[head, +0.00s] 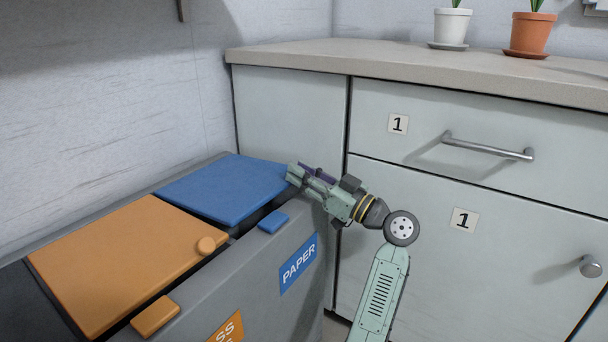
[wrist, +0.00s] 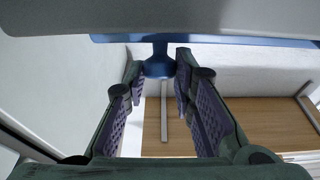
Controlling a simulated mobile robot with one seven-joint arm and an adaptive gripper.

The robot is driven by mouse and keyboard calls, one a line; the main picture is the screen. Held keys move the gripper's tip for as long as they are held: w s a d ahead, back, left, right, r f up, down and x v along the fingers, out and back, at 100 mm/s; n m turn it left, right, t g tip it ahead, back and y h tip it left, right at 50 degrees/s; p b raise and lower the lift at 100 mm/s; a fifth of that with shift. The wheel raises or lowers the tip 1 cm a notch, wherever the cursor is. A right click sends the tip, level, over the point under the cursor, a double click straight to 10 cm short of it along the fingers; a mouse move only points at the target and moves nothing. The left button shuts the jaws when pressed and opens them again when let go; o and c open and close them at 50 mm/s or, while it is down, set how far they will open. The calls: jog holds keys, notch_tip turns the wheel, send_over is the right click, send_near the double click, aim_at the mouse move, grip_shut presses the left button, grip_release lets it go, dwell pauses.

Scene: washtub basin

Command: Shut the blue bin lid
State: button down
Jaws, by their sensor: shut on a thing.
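The blue bin lid (head: 222,190) lies over the rear compartment marked PAPER in the head view. It looks nearly level, with a dark gap along its front edge above the grey bin (head: 262,262). My gripper (head: 294,175) is at the lid's right front corner, reaching in from the right. In the wrist view, its fingertips are closed around the blue lid knob (wrist: 159,64), under the lid's edge (wrist: 230,40). The knob is hidden by the gripper in the head view. A blue tab (head: 273,222) sits on the bin's front rim.
An orange lid (head: 125,262) with a round knob (head: 206,244) lies beside the blue one. A cabinet (head: 290,112) with a drawer handle (head: 488,147) and a door knob (head: 591,266) stands close on the right. Two plant pots stand on its top. A wall runs behind the bin.

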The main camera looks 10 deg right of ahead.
jog(key=shift+f, duration=0.15)
jog(key=c, duration=1.4)
grip_release()
jog(key=shift+w+a, duration=0.1)
jog(key=shift+o, duration=0.2)
notch_tip(320, 180, up, 10)
